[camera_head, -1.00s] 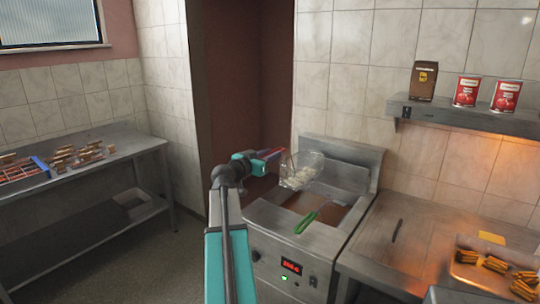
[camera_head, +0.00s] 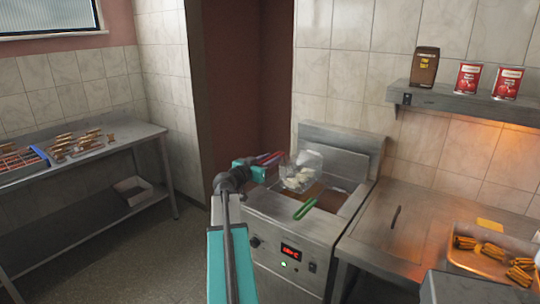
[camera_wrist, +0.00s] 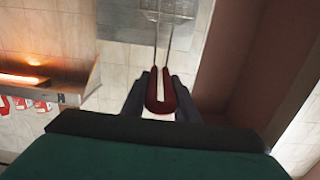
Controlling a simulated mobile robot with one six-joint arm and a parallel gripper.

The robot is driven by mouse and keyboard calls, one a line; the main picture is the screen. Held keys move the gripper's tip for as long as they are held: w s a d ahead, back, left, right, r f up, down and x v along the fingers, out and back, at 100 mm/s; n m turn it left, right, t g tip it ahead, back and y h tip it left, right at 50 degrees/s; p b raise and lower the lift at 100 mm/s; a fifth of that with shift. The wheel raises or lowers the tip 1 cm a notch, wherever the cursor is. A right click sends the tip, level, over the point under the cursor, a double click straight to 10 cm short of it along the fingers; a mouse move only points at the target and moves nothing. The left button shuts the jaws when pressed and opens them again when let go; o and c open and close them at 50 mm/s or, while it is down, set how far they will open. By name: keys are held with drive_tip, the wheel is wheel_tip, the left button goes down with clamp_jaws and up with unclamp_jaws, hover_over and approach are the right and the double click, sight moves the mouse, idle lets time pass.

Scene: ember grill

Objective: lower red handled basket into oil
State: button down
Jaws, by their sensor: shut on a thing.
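My gripper (camera_head: 262,165) is shut on the red handle (camera_wrist: 159,92) of a wire basket, which sits between the two fingers in the wrist view. The wire basket (camera_head: 303,172) holds several pale pieces and hangs over the left part of the fryer, in the head view. The fryer (camera_head: 262,222) is a steel unit with a lit red display on its front. Brown oil (camera_head: 330,200) shows in its well. A green handle (camera_head: 304,209) sticks out over the front of the well, right of the held basket.
A steel counter (camera_head: 385,235) adjoins the fryer on the right, with a tray of browned food (camera_head: 493,262). A wall shelf (camera_head: 460,107) above it carries a brown package (camera_head: 424,66) and two red cans. A steel table (camera_head: 110,148) with food stands at left.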

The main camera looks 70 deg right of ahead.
wheel_tip(320, 180, down, 15)
drive_tip(key=b, duration=1.4)
idle(0.4)
drive_tip(key=shift+f+b, duration=0.7)
drive_tip(key=shift+b, duration=0.55)
idle(0.6)
drive_tip(key=c, duration=1.3)
unclamp_jaws()
drive_tip(key=shift+a, duration=0.15)
drive_tip(key=b+v, duration=0.1)
drive_tip(key=v, duration=1.2)
drive_tip(key=shift+a+b, duration=0.3)
drive_tip(key=shift+b, duration=0.1)
